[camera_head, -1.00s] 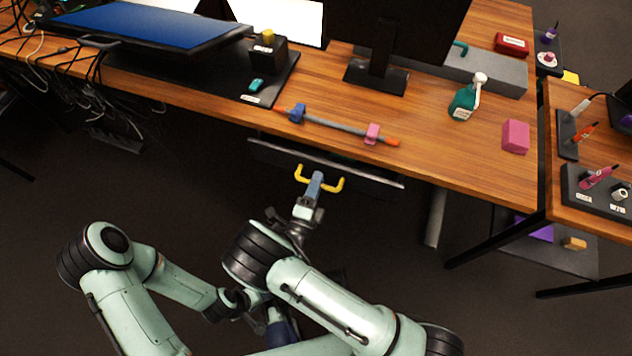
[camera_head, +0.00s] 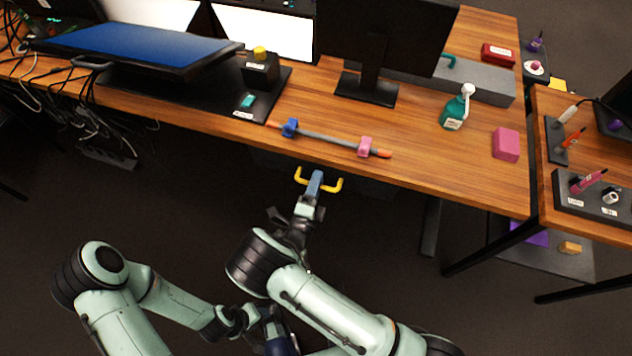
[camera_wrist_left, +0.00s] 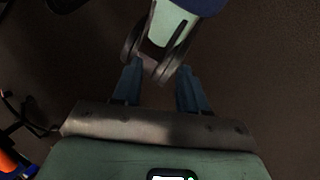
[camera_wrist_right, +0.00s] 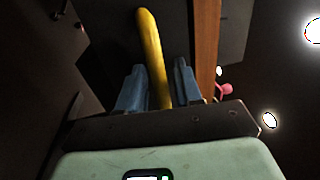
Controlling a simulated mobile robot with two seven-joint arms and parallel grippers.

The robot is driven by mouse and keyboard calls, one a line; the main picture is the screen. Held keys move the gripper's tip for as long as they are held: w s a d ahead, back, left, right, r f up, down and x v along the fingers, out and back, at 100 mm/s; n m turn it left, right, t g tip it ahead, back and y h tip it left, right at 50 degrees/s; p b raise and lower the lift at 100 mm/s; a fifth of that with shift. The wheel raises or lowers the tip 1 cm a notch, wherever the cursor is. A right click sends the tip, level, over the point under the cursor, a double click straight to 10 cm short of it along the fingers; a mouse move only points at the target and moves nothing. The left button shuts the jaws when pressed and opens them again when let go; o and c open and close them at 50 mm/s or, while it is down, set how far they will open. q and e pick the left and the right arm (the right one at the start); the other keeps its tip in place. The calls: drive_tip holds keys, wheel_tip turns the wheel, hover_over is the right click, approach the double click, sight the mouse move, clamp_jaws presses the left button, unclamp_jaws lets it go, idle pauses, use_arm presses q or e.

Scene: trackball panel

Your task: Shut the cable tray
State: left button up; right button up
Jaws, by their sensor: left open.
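The cable tray (camera_head: 370,188) is a dark panel under the front edge of the desk. Only a dim strip of it shows below the wood; the desk top hides the rest. A yellow U-shaped handle (camera_head: 333,187) stands out in front of it. My right gripper (camera_head: 316,180) is at the middle of this handle.
A grey rod with blue and pink clips (camera_head: 327,138) lies along the desk's front edge (camera_head: 440,180). A monitor (camera_head: 385,40), a green spray bottle (camera_head: 455,108) and a pink block (camera_head: 506,144) stand on the desk. Cables (camera_head: 70,85) hang at the left.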

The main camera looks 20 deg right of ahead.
drive_tip(key=shift+a, duration=0.1)
use_arm(q)
drive_tip(key=shift+s+d+r+p, duration=0.25)
drive_tip(key=shift+s+r+p, duration=0.15)
drive_tip(key=shift+s+r, duration=0.15)
use_arm(e)
drive_tip(key=v, duration=1.3)
drive_tip(key=shift+s, duration=0.15)
